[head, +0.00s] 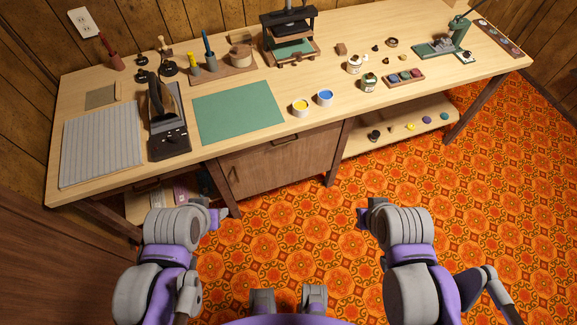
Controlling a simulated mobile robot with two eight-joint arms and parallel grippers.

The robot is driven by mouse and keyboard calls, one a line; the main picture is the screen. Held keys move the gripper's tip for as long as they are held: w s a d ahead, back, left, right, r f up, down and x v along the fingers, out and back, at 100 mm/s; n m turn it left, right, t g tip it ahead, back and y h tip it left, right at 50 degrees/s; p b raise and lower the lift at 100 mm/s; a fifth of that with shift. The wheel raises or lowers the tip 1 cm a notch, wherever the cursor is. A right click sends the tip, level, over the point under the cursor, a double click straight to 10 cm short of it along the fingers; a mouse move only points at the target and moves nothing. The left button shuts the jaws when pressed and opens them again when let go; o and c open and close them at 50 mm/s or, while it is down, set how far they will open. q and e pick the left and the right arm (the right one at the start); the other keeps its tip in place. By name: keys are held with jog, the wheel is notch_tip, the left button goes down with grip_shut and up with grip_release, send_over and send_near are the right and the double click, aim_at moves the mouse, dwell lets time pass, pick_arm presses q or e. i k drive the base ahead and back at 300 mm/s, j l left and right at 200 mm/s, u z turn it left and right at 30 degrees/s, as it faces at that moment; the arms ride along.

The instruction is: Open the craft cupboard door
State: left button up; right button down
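The craft cupboard is under the workbench (238,133), left of the middle in the head view.
A low shelf (398,138) with small coloured items is right of the cupboard. Bench legs (338,152) flank it. A green mat (238,112), paint pots (301,107) and a press (290,35) stand on the bench. The orange floor (300,245) in front is clear.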

aim_at(248, 176)
jog(key=j, duration=1.5)
jog(key=u, duration=0.05)
